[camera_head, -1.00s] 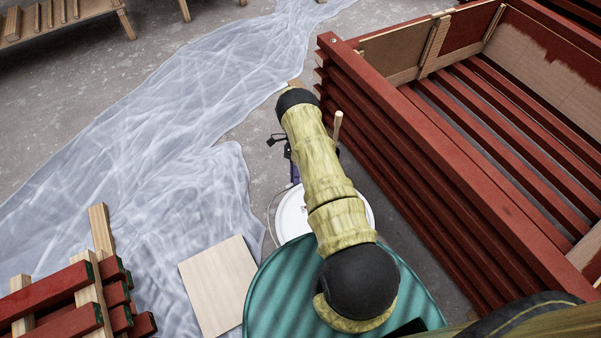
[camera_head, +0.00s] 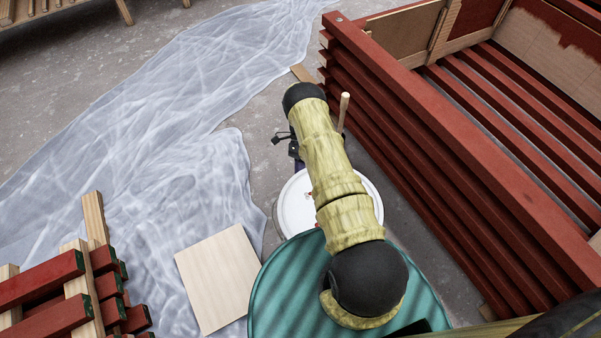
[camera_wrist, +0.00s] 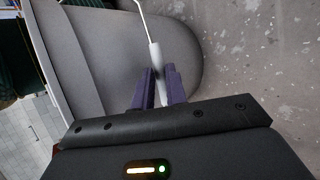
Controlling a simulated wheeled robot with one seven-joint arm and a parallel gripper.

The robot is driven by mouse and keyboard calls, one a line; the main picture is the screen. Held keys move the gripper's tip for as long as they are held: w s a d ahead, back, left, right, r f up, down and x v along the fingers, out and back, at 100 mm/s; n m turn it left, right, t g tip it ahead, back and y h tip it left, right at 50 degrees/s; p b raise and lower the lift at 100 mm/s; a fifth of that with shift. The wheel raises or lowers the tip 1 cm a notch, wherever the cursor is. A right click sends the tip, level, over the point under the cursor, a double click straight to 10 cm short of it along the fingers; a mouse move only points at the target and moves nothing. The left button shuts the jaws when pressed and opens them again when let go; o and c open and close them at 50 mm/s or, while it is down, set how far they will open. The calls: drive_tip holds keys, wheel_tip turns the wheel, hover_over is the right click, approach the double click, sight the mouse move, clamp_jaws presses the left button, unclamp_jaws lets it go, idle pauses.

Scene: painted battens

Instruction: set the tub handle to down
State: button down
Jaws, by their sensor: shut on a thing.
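The white tub (camera_head: 294,207) stands on the floor in the head view, its lid partly hidden by my arm. In the wrist view the tub (camera_wrist: 60,55) shows as a large grey rounded shape in shade. The tub handle's pale grip (camera_wrist: 155,52) runs between the two purple fingers of my gripper (camera_wrist: 160,72), which is shut on it. The handle's thin wire (camera_wrist: 145,14) bends away beyond the grip. In the head view my arm hides most of the gripper and the handle, so the handle's angle is hard to tell.
A teal round top (camera_head: 268,290) is in front of the tub. A red slatted crate (camera_head: 430,150) stands close on the right. A pale board (camera_head: 218,278), plastic sheeting (camera_head: 150,150) and stacked red battens (camera_head: 50,295) lie left. Bare floor (camera_head: 265,130) shows beyond the tub.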

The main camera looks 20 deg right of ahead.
drive_tip(key=shift+w+a+t, duration=0.25)
drive_tip(key=shift+w+t, duration=0.05)
drive_tip(key=shift+w, duration=0.35)
drive_tip(key=c, duration=1.5)
unclamp_jaws()
drive_tip(key=shift+f, duration=0.1)
drive_tip(key=shift+o, duration=0.5)
drive_tip(key=shift+s, duration=0.15)
drive_tip(key=shift+d, duration=0.1)
drive_tip(key=v, duration=1.2)
drive_tip(key=shift+f, duration=0.1)
